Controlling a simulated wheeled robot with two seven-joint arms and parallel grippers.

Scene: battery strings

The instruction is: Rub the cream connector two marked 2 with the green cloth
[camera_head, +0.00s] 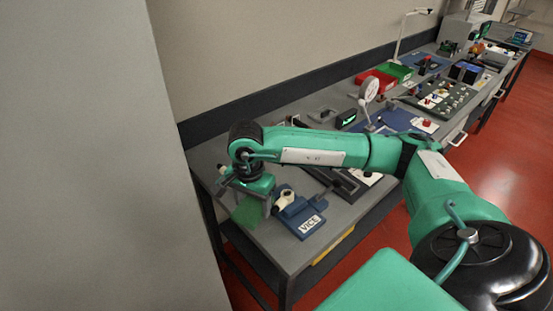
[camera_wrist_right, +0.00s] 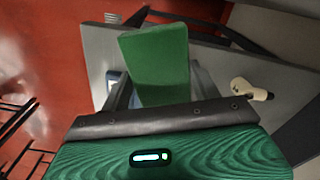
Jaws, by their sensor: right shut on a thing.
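My right gripper (camera_head: 258,197) is shut on the green cloth (camera_head: 246,212), which hangs below the fingers at the near left end of the bench. The cloth also fills the space between the fingers in the right wrist view (camera_wrist_right: 155,55). A cream connector (camera_head: 284,198) sits at the blue vice (camera_head: 301,216), just right of the gripper and apart from the cloth. A cream piece with a dark end (camera_wrist_right: 250,90) shows right of the cloth in the right wrist view. I cannot read a number on either cream piece. My left gripper is out of view.
The grey bench (camera_head: 335,222) runs away to the right, with a red bin (camera_head: 375,81), a green tray (camera_head: 396,72) and a round gauge (camera_head: 369,89) farther along. A grey wall panel (camera_head: 90,150) fills the left. The red floor is open at right.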

